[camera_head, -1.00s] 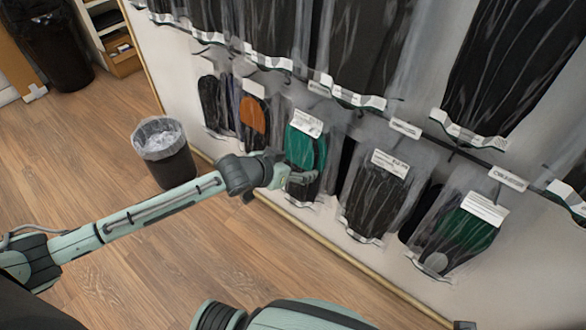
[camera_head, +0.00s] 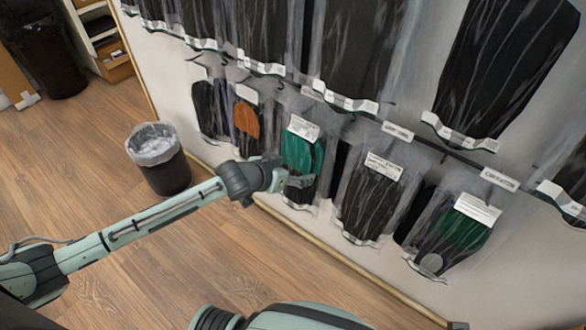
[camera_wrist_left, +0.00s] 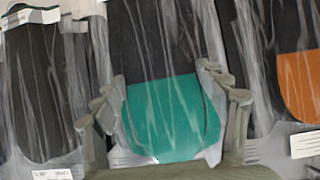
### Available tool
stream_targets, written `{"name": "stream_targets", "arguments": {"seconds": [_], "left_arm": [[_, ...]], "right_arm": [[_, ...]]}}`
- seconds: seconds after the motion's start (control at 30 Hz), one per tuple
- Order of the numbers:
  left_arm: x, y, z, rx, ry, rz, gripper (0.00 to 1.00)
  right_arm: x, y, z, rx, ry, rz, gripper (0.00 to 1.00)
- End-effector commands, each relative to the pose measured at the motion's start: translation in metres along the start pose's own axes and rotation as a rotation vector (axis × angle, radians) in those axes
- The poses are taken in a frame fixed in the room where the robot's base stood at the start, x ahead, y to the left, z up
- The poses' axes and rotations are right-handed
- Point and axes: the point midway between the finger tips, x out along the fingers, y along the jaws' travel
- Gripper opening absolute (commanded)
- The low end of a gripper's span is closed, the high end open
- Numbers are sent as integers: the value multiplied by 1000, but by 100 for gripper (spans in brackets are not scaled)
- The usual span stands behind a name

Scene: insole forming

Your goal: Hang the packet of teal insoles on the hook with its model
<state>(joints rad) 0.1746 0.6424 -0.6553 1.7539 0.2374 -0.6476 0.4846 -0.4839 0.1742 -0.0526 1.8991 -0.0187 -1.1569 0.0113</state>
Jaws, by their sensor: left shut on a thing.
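The packet of teal insoles (camera_head: 298,153) is a clear bag with a white label at its top. In the head view it is upright against the wall, in the lower row, between an orange packet and a black one. My left gripper (camera_head: 300,181) is shut on the packet of teal insoles at its lower part. In the left wrist view the teal area (camera_wrist_left: 172,118) lies between the fingers (camera_wrist_left: 163,85). I cannot tell whether the packet's top is on its hook. My right gripper is not in view.
An orange packet (camera_head: 246,119) hangs to the left; a black packet (camera_head: 369,205) and a dark green packet (camera_head: 456,232) hang to the right. Large black packets (camera_head: 368,50) hang above. A bin (camera_head: 160,165) stands on the open wooden floor.

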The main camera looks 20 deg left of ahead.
Motion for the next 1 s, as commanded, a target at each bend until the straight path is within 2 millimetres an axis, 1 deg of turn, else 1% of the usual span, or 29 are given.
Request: {"name": "stream_targets", "arguments": {"seconds": [0.27,0.53,0.77,0.8,1.0], "left_arm": [[0,0,-1,0,1,0,42],[0,0,0,0,-1,-1,42],[1,0,1,1,0,0,42],[1,0,1,1,0,0,74],[1,0,1,0,0,0,97]], "right_arm": [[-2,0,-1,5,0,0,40],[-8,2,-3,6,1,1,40],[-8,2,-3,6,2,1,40],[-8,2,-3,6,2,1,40],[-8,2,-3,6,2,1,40]]}}
